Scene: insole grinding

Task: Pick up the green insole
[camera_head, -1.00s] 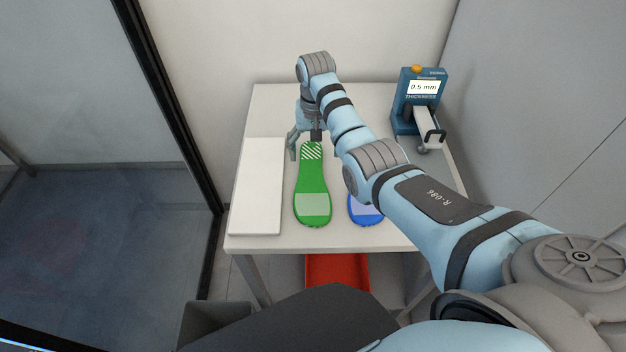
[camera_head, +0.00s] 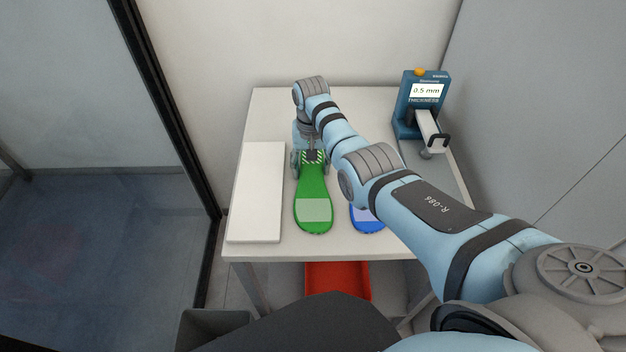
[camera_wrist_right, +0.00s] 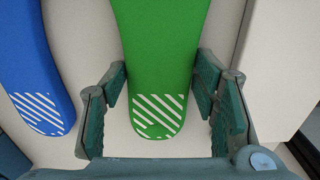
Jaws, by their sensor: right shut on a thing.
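The green insole (camera_head: 313,190) lies on the white table, with a pale patch at its near end and white stripes at its far end. My right gripper (camera_head: 311,163) is down at the striped far end, one finger on each side. In the right wrist view, the green insole (camera_wrist_right: 160,50) runs between the fingers of the right gripper (camera_wrist_right: 160,100), which is shut on it near the stripes. The fingertips' contact is partly hard to see. My left gripper is not in view.
A blue insole (camera_head: 366,217) lies just right of the green one, partly hidden by my right arm. A white slab (camera_head: 256,195) lies to the left. A thickness gauge (camera_head: 421,105) stands at the back right. A red bin (camera_head: 338,281) is below the table's front edge.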

